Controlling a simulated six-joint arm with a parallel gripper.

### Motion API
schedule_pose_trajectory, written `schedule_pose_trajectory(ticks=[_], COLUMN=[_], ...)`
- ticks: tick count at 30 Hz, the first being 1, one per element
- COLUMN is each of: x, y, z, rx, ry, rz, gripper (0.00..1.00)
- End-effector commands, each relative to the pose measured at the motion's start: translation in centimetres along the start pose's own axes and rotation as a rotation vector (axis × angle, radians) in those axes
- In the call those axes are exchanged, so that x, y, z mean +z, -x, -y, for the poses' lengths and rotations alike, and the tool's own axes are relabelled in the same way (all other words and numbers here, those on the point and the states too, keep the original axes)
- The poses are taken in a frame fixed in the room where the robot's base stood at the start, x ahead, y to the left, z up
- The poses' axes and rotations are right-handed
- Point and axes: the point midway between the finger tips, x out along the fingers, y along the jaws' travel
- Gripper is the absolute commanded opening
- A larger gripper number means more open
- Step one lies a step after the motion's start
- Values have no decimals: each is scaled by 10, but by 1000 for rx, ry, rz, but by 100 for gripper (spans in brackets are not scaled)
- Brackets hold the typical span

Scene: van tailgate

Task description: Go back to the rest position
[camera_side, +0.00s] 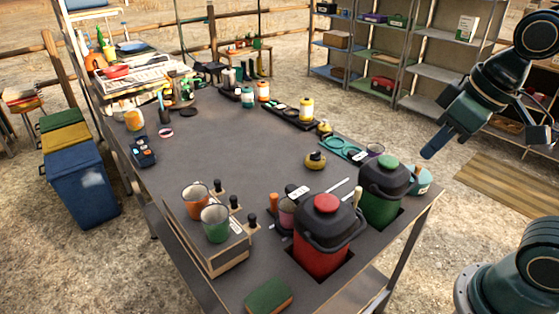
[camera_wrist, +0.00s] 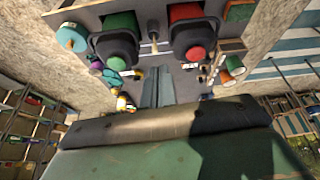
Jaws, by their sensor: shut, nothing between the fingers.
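My gripper (camera_side: 437,141) is at the right of the side view, raised off the table's right end and clear of everything on it. Its fingers are together with nothing between them. In the wrist view my gripper (camera_wrist: 157,84) points toward the grey table, with a green-lidded container (camera_wrist: 117,38) and a red-lidded container (camera_wrist: 190,40) beyond the fingertips. The table (camera_side: 240,150) lies to the left of my gripper in the side view. No marker for a rest position shows.
The green-lidded container (camera_side: 383,190) and red-lidded container (camera_side: 322,240) stand nearest my gripper. A wooden box (camera_side: 222,255) with cups is at the front. Metal shelves (camera_side: 437,72) stand behind. The table's middle is mostly clear, and open ground surrounds my gripper.

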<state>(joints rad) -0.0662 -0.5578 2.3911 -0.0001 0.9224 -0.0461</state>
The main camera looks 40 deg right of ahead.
Motion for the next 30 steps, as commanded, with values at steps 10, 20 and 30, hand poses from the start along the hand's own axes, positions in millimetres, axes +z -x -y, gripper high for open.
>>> schedule_pose_trajectory(ticks=[10, 20, 30], x=[34, 36, 36], y=[11, 11, 11], z=[-10, -10, -10], rx=[29, 31, 31], ry=[-99, -107, -106], rz=[-99, -105, -105], gripper=[0, 0, 0])
